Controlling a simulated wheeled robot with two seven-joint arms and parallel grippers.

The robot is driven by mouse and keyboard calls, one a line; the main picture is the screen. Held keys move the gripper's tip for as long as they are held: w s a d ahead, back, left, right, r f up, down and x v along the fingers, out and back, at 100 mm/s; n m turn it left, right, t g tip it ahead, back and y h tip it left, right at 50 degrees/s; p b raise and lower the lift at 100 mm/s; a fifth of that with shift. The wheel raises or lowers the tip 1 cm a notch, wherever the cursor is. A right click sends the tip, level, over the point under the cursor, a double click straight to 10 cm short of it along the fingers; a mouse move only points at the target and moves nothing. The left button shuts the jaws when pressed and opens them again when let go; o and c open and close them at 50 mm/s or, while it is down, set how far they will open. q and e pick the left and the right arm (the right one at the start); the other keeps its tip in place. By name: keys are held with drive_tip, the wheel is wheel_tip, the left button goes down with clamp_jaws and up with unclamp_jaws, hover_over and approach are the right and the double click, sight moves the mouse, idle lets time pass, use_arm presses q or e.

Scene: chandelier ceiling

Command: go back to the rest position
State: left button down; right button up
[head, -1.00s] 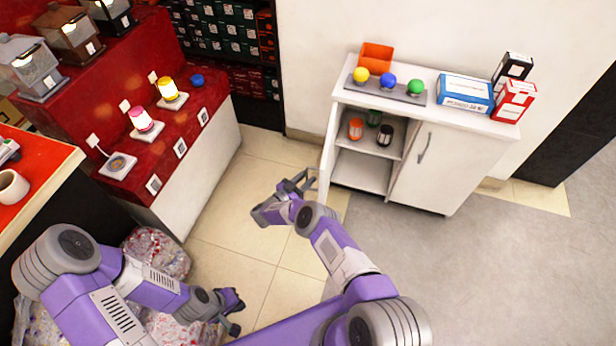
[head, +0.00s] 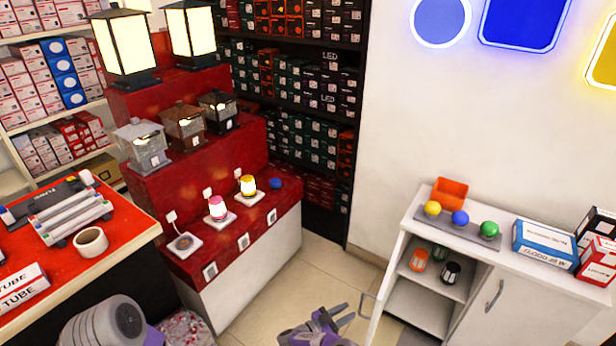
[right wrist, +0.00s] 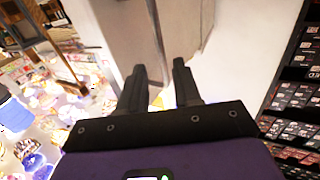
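A pale panel fills the space ahead of the fingers there. Of my left arm, only a grey and purple link shows at the bottom left of the head view; its gripper is out of view.
A red stepped display (head: 205,160) with lamps and a red-topped counter (head: 120,225) stand on the left. On the cabinet are an orange bin (head: 449,193), coloured balls on a tray and boxes (head: 545,244). Tiled floor (head: 312,272) lies clear between display and cabinet.

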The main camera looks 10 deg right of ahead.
drive_tip(key=w+a+r+n+t+y+p, duration=0.3)
drive_tip(key=w+a+n+t+y, duration=0.3)
drive_tip(key=y, duration=0.5)
drive_tip(key=s+a+n+g+y+p, duration=0.2)
drive_tip(key=s+a+n+y, duration=0.1)
drive_tip(key=s+a+y, duration=0.15)
drive_tip(key=s+r+g+y+p, duration=0.1)
drive_tip(key=s+r+g, duration=0.1)
drive_tip(key=s, duration=0.8)
drive_tip(key=s+r+n+g+y+p, duration=0.1)
drive_tip(key=s+g, duration=0.4)
drive_tip(key=s, duration=0.6)
drive_tip(key=s+r+n+g+y+p, duration=0.1)
drive_tip(key=s+r+g+y, duration=0.2)
drive_tip(key=s, duration=0.8)
drive_tip(key=shift+d+r+g, duration=0.15)
drive_tip(key=shift+d+g, duration=0.05)
drive_tip(key=shift+g, duration=0.1)
